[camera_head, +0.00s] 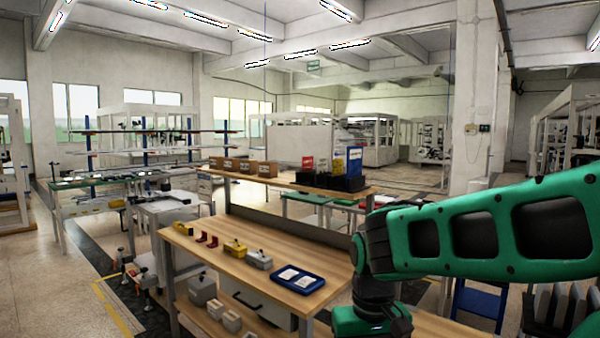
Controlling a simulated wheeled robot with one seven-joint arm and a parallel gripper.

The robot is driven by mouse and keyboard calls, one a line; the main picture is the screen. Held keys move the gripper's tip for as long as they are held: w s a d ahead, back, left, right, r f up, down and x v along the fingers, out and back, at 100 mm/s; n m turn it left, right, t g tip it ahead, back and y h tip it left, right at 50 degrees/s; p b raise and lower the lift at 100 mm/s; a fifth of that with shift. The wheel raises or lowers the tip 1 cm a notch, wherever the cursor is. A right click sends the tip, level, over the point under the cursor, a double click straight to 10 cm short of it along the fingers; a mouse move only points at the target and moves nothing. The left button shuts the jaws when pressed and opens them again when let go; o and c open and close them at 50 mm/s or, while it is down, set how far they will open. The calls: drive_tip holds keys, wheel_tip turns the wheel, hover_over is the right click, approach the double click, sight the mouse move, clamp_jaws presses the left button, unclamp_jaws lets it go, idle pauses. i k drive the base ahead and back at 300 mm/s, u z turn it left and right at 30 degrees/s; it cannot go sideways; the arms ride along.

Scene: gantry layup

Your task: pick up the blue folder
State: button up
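A blue folder (354,161) stands upright at the right end of a raised wooden shelf (275,181), with its lower part hidden in a black holder (347,183). A yellow folder (338,165) and a red folder (307,164) stand to its left. My green arm reaches in from the right, in front of and below the blue folder, and its links bend down at the bottom of the view. My gripper's fingers do not show. Nothing touches the blue folder except its holder, as far as I can see.
Below the shelf, a wooden workbench (220,258) carries a blue tray (285,280), a yellow tool (235,248), a grey block (259,260) and red brackets (207,239). Cardboard boxes (245,166) line the shelf's left. Open floor lies at the left.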

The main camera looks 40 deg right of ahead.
sight(354, 152)
drive_tip(key=u, duration=1.2)
drive_tip(key=i, duration=2.6)
drive_tip(key=z, duration=3.45)
